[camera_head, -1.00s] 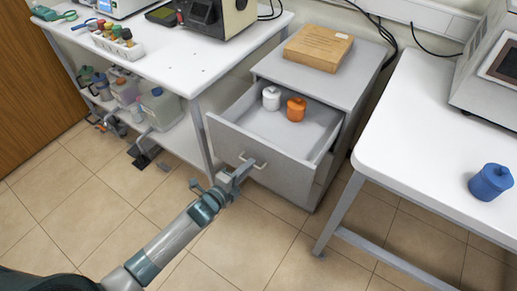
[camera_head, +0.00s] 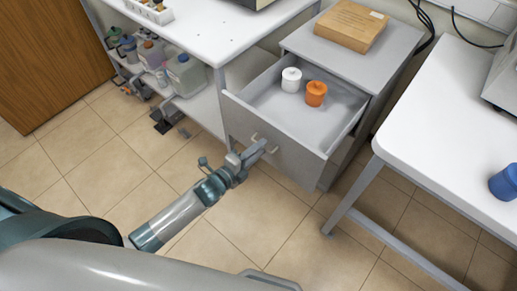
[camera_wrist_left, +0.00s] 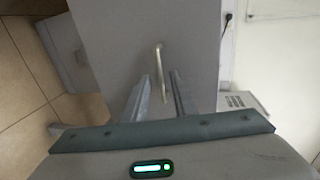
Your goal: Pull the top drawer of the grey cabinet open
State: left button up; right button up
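The top drawer (camera_head: 292,160) of the grey cabinet (camera_head: 337,65) stands well out from the cabinet body. A white lidded jar (camera_head: 291,80) and an orange lidded jar (camera_head: 316,93) stand upright inside it. The drawer's pale bar handle (camera_wrist_left: 158,68) shows on the drawer front in the left wrist view. My left gripper (camera_head: 261,149) is right at the handle. In the left wrist view its fingers (camera_wrist_left: 161,90) are apart, with the handle's lower end between or just past their tips; contact cannot be told. My right gripper is not in view.
A brown box (camera_head: 350,27) lies on the cabinet top. A white table (camera_head: 440,110) with a blue jar (camera_head: 504,183) stands right of the cabinet. A white bench (camera_head: 205,40) with bottles on its lower shelf stands left. Tiled floor in front of the drawer is free.

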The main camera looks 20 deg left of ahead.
pick_arm(q)
jog(key=shift+s, duration=0.1)
